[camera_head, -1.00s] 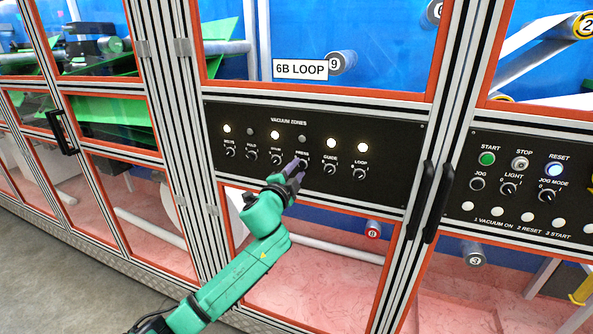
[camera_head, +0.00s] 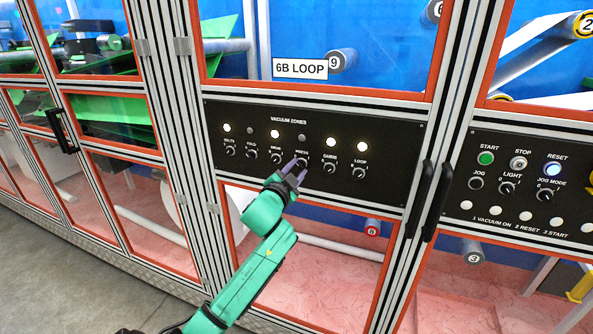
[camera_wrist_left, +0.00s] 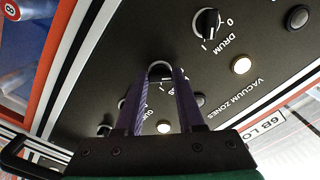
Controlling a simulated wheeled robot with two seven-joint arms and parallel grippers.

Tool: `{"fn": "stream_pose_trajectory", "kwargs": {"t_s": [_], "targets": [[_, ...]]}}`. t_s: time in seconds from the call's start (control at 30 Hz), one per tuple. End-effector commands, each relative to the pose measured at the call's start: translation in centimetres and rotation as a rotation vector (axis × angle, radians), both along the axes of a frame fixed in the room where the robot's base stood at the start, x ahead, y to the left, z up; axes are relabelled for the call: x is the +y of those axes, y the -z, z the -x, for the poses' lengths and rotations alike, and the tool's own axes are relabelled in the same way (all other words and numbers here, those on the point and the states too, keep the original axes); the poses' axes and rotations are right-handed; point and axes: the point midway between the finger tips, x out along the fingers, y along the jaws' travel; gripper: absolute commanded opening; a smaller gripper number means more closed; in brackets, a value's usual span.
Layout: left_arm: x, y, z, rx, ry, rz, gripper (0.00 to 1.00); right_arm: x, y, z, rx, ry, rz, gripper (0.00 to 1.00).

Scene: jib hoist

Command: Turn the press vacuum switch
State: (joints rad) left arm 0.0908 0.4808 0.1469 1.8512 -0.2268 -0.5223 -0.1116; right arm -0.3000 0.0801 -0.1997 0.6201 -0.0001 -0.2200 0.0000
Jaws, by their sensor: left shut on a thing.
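The press vacuum switch (camera_head: 302,163) is a black rotary knob under the label PRESS on the black vacuum zones panel (camera_head: 395,190). The lamp above it (camera_head: 302,138) is grey and unlit. My left gripper (camera_head: 294,168) reaches up to the knob from below, its purple fingers on either side of it. In the left wrist view the fingers (camera_wrist_left: 160,78) are shut on the knob (camera_wrist_left: 160,69), and they hide part of it and its label. The knob's exact angle cannot be told. My right gripper is not in view.
The drum knob (camera_head: 276,158) and guide knob (camera_head: 330,169) sit close on either side. The drum lamp (camera_head: 274,134) and guide lamp (camera_head: 331,143) are lit. Black door handles (camera_head: 425,195) stick out at the right, before a second panel (camera_head: 530,180).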

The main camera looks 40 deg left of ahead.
Motion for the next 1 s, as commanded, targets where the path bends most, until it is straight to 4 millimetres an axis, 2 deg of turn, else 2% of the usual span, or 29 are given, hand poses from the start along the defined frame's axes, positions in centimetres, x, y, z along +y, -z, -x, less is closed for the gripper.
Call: {"fn": "stream_pose_trajectory", "kwargs": {"t_s": [0.17,0.2,0.27,0.67,0.83,1.0], "targets": [[0.0,0.2,0.0,0.003,0.000,0.004,0.00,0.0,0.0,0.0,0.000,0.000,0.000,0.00],[0.0,0.2,0.0,0.003,0.000,0.004,0.45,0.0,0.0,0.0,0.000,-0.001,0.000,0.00],[0.0,0.2,0.0,0.002,-0.001,0.004,0.68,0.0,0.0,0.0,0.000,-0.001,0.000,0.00],[-0.2,0.2,0.5,0.002,-0.001,0.001,0.68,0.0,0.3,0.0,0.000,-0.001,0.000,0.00],[-1.2,0.5,3.3,0.002,0.001,-0.001,0.68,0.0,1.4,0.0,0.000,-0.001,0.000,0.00],[-2.9,0.8,8.1,0.005,0.001,0.002,0.68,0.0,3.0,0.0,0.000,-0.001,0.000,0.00]]}}
